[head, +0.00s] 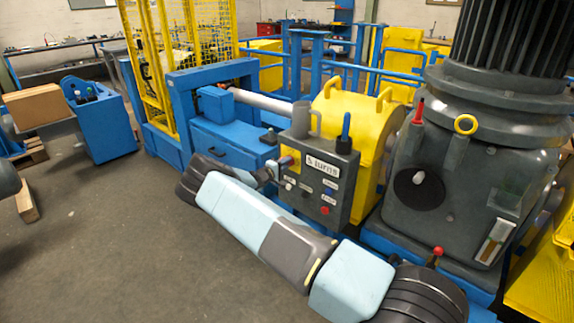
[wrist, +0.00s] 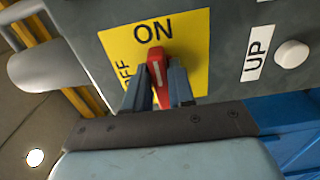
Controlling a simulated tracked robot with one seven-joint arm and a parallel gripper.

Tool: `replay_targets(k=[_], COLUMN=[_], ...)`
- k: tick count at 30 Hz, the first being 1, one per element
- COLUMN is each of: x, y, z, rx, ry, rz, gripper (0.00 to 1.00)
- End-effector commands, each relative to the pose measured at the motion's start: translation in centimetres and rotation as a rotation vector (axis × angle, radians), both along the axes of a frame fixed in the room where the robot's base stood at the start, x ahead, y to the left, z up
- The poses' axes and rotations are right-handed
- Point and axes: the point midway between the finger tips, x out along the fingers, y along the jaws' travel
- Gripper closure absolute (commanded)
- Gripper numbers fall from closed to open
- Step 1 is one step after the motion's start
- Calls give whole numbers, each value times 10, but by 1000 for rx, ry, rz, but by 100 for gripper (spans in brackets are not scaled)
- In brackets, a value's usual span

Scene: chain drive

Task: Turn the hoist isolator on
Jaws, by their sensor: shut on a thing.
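The hoist isolator is a red handle (wrist: 157,70) on a yellow plate (wrist: 190,38) marked ON and OFF. In the wrist view its white line points up toward the ON mark, with OFF to the left. My gripper (wrist: 160,88) is shut on the red handle, with one finger on each side. The fingers hide the handle's lower part and some of the OFF mark. In the head view the yellow plate (head: 290,161) is on the left side of the grey control box (head: 340,195).
A white UP button (wrist: 291,54) is right of the plate. A grey cylinder (wrist: 45,70) projects at the left. In the head view, a yellow guard (head: 360,120) and a large grey motor unit (head: 450,150) stand close behind and right. Open floor lies at left.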

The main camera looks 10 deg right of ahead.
Motion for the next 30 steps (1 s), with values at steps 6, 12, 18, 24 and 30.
replay_targets(k=[6,12,18,24,30], x=[-2,-1,-1,-11,-34], y=[0,0,1,16,47], z=[-4,-3,-2,-2,-3], rx=[4,2,2,3,1], ry=[5,4,3,3,3], rz=[-1,-1,-1,1,1], gripper=[69,55,55,55,55])
